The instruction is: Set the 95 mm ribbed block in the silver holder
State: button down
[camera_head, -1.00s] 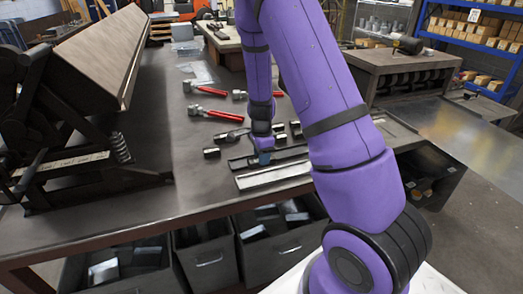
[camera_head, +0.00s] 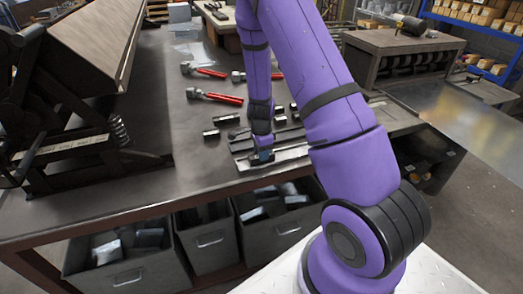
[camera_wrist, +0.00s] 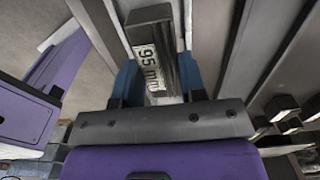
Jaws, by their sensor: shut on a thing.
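The 95 mm ribbed block (camera_wrist: 142,40) is dark, with a white "95 mm" label facing the wrist camera. My gripper (camera_wrist: 160,82) is shut on it, one blue fingertip on each side. In the head view my gripper (camera_head: 262,156) is low at the silver holder (camera_head: 295,154), a long pale rail near the table's front edge. In the wrist view pale metal strips, apparently the silver holder (camera_wrist: 207,35), run along both sides of the block. The block's underside is hidden, so I cannot tell whether it touches the holder's floor.
A darker rail (camera_head: 240,146) lies just behind the silver holder. A large bending machine (camera_head: 75,90) stands at the left. Bins (camera_head: 205,240) with metal pieces sit under the table.

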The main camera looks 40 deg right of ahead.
jog(key=c, duration=0.6)
grip_release()
notch_tip(320, 180, up, 11)
jog(key=s+a+r+n+t+y, duration=0.1)
jog(key=s+a+r+n, duration=0.25)
jog(key=r, duration=0.35)
jog(key=s+a+r+n+t, duration=0.1)
jog(key=s+a+r+n, duration=0.25)
jog(key=r, duration=0.35)
jog(key=s+a+r+n+t+y, duration=0.1)
jog(key=s+a+r+n, duration=0.2)
jog(key=r, duration=0.4)
jog(key=s+a+r+n+t+h, duration=0.1)
jog(key=s+r+n, duration=0.3)
jog(key=s, duration=0.4)
jog(key=s+a+r+n+t+h, duration=0.1)
jog(key=s+a+r+n, duration=0.1)
jog(key=s+r+n, duration=0.2)
jog(key=s+n, duration=0.3)
jog(key=s, duration=0.1)
jog(key=shift+s+r, duration=0.3)
